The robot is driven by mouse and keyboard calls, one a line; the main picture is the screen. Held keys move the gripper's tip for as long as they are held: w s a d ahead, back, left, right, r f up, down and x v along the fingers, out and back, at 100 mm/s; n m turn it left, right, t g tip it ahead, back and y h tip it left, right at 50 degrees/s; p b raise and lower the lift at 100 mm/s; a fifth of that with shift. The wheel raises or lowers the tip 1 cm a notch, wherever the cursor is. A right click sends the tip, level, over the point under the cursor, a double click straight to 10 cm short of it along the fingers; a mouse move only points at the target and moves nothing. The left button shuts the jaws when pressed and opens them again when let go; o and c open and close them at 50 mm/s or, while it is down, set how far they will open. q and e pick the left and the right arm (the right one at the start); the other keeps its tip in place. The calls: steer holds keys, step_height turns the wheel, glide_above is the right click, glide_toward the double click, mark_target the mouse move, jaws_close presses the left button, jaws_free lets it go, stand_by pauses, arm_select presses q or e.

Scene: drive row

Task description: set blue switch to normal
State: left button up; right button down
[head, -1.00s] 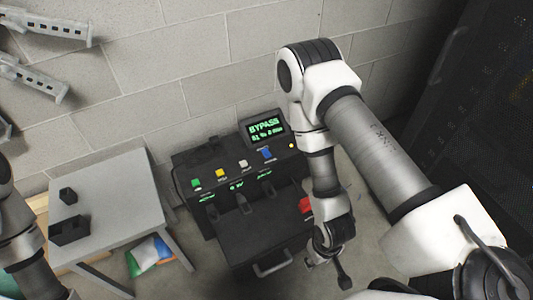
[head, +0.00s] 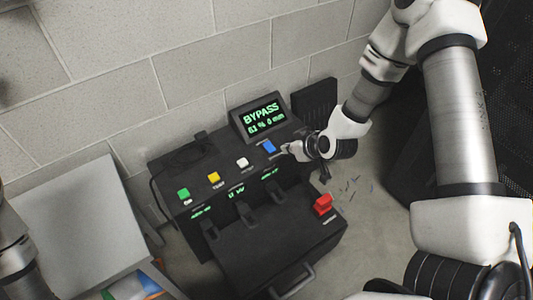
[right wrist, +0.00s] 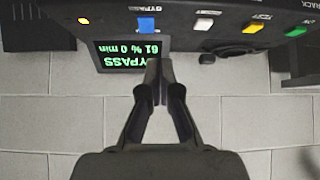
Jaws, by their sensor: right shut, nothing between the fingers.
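The blue switch (head: 269,146) is on the sloped top of the black console (head: 215,165), below the display (head: 262,117), which reads BYPASS, 61 % and 0 min in green. In the right wrist view the blue switch (right wrist: 148,26) appears just beyond my fingertips, under a BYPASS label. My right gripper (head: 288,149) is shut and empty, close to the right of the blue switch in the head view. In the right wrist view its fingertips (right wrist: 157,66) overlap the display; contact with the switch cannot be told. My left gripper is out of view.
Green (head: 183,193), yellow (head: 213,177) and white (head: 242,162) switches sit in a row left of the blue one. A red handle (head: 322,204) is at the console's lower right. A grey table (head: 75,225) stands left; a block wall is behind.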

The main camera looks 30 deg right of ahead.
arm_select(q)
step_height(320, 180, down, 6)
steer(key=b, duration=0.3)
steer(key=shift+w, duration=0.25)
arm_select(e)
steer(key=shift+m+t, duration=0.4)
steer(key=shift+t, duration=0.5)
steer(key=w, duration=0.1)
steer(key=w+d, duration=0.2)
steer(key=shift+w+r, duration=0.2)
steer(key=shift+w, duration=0.1)
arm_select(q)
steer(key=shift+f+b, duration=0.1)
steer(key=shift+b, duration=0.2)
arm_select(e)
steer(key=b, duration=0.5)
glide_above(271, 147)
steer(key=f, duration=0.7)
steer(key=shift+s+f, duration=0.1)
steer(key=shift+s, duration=0.2)
steer(key=shift+w+f+b, duration=0.2)
steer(key=shift+f+b, duration=0.35)
steer(key=shift+f, duration=0.9)
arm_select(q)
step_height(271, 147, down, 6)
